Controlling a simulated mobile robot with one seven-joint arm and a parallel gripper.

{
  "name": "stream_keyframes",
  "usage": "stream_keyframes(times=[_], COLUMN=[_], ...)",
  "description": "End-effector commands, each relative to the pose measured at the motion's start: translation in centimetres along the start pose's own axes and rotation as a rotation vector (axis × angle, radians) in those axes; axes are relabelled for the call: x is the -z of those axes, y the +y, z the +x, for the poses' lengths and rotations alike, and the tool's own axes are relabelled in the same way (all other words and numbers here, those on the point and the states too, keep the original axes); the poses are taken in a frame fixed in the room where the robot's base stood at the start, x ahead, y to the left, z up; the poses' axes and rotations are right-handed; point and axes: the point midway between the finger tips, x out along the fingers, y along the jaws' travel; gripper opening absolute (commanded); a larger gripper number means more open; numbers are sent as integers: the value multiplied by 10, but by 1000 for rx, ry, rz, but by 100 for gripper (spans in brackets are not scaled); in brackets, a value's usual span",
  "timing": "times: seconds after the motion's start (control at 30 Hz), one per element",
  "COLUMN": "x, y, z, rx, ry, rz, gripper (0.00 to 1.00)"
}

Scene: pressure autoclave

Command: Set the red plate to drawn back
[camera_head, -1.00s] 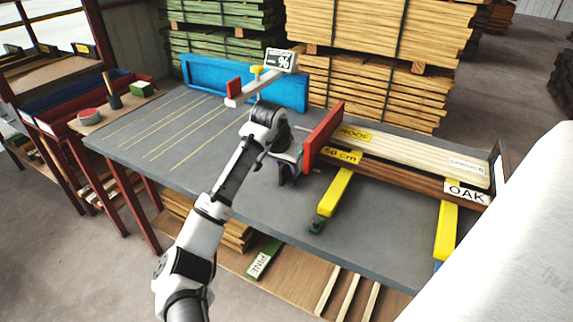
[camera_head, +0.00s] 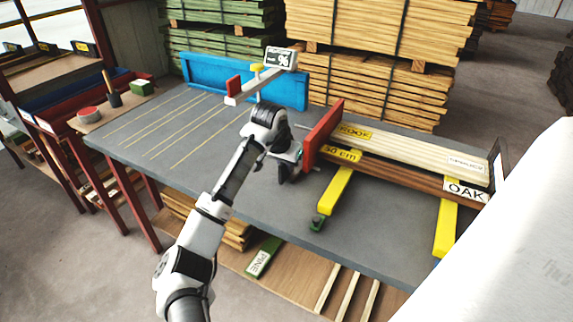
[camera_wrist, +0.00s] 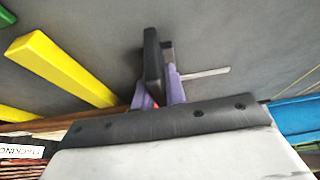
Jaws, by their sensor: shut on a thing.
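The red plate (camera_head: 322,134) stands upright across the left ends of the boards on the grey bench, touching or very close to them. My gripper (camera_head: 295,164) is low over the bench on the plate's left side, against it. In the wrist view my gripper (camera_wrist: 158,92) is shut, and a small bit of red shows between its fingers. A dark upright piece and a thin grey rod (camera_wrist: 205,73) are beside the fingers. The exact grip is mostly hidden by my own wrist.
A pale board (camera_head: 405,150) and a dark oak board (camera_head: 400,172) lie right of the plate over yellow bars (camera_head: 335,192). A blue fence (camera_head: 215,76) and a meter with a % sign (camera_head: 281,59) are behind.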

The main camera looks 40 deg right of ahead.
Motion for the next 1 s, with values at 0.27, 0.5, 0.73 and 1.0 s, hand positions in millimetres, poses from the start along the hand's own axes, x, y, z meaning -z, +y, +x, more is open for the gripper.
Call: stream_keyframes(times=[0.27,0.5,0.73,1.0], x=[2,1,1,1], y=[-62,-102,-108,-109], z=[-4,-2,-2,-2], rx=[0,1,4,5], ry=[-1,1,4,6], rz=[-8,-3,-2,-3], gripper=[0,0,0,30])
